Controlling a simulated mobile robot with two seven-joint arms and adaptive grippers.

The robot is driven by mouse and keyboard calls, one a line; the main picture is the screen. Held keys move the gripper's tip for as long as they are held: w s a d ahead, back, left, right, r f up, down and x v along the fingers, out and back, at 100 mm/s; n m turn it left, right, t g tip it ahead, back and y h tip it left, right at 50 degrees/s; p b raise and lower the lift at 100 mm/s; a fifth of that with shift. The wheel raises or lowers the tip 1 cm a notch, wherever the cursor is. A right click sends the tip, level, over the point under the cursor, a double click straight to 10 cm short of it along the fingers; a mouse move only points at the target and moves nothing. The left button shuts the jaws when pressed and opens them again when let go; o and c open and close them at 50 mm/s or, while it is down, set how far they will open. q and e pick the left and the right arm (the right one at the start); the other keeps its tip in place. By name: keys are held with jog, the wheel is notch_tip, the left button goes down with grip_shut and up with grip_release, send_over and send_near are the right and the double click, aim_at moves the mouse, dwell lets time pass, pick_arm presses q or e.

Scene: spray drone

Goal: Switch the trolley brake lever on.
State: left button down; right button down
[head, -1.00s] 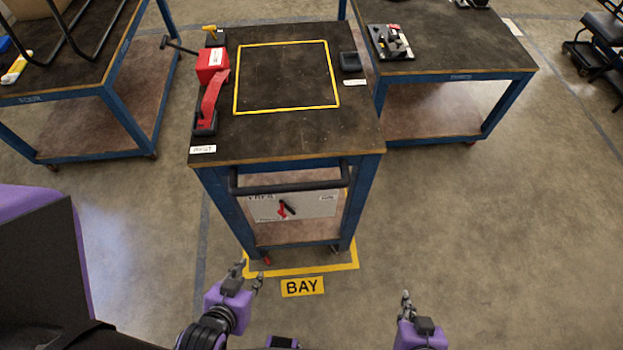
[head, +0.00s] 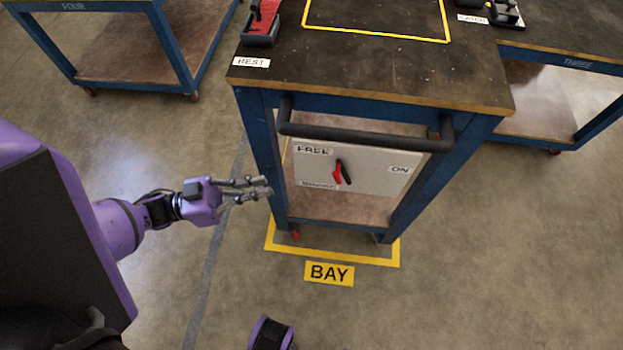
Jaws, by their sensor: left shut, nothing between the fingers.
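The trolley (head: 370,92) stands in front of me with a dark push bar across its near end. Below the bar is a pale panel (head: 375,165) with a FREE label (head: 314,150) at its upper left and an ON label (head: 399,169) at its right. The small red and black brake lever (head: 338,174) sits mid-panel; its exact setting is hard to tell. My left gripper (head: 266,187) is shut and empty, left of the panel by the trolley's left front leg, fingers pointing right. It appears apart from the lever. My right gripper is out of view.
The push bar (head: 365,138) juts out above the panel. A yellow floor outline (head: 345,257) and BAY sign (head: 329,273) lie at the trolley's foot. Other blue-framed tables stand at the back left and right. The floor at the right is clear.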

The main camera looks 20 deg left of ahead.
pick_arm(q)
jog(key=shift+a+r+m+g+h, duration=0.35)
jog(key=shift+a+m+g+h, duration=0.1)
jog(key=shift+m+g+h, duration=0.15)
jog(key=p+x, duration=0.1)
jog(key=x, duration=1.3)
jog(key=shift+p, duration=0.3)
